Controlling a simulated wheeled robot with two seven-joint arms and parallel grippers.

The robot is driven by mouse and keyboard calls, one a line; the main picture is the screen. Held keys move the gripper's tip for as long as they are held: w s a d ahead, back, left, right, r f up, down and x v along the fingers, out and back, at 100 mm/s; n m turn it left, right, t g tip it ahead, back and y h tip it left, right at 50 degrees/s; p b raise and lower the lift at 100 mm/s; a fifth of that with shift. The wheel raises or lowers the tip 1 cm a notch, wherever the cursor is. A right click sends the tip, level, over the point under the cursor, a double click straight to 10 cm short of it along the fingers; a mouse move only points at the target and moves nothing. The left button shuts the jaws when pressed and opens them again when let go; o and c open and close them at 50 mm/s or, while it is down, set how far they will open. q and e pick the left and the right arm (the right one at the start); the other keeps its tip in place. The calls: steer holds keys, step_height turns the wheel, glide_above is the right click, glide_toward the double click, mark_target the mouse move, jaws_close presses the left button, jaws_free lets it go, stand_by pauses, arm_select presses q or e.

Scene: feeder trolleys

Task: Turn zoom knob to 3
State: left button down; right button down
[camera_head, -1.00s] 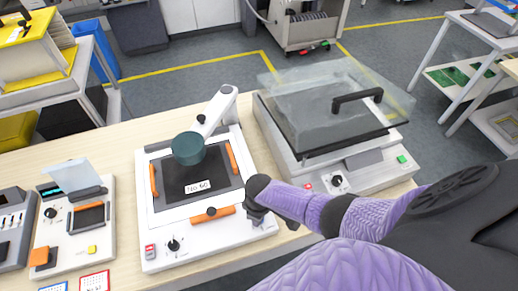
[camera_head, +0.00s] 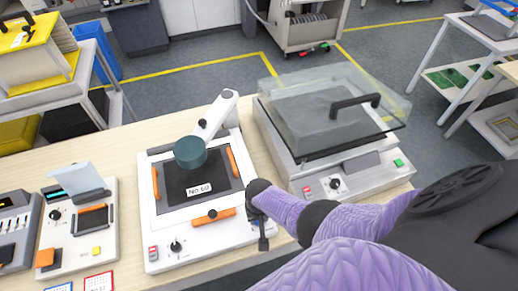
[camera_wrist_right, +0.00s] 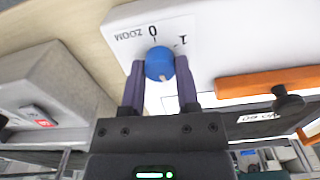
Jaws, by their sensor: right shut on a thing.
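The blue zoom knob (camera_wrist_right: 159,63) shows in the right wrist view on a white panel, beside the printed word ZOOM and the marks 0 and 1. A pale mark on the knob sits at its lower edge in this view, away from the 0 and 1. My right gripper (camera_wrist_right: 160,75) is shut on the knob, with one finger on each side. In the head view my right gripper (camera_head: 262,232) is at the right front of the white viewer unit (camera_head: 215,238) and hides the knob. Other scale marks are not readable. My left gripper is not in view.
The viewer carries a teal round head (camera_head: 190,152) on a white arm, a No 60 card (camera_head: 199,188) and orange clips. A machine with a clear lid (camera_head: 330,110) stands to the right. A smaller device (camera_head: 75,230) stands to the left.

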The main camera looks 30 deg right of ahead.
steer(key=shift+m, duration=0.8)
steer(key=shift+c, duration=1.7)
jaws_free()
step_height(320, 180, up, 10)
steer(key=p, duration=0.8)
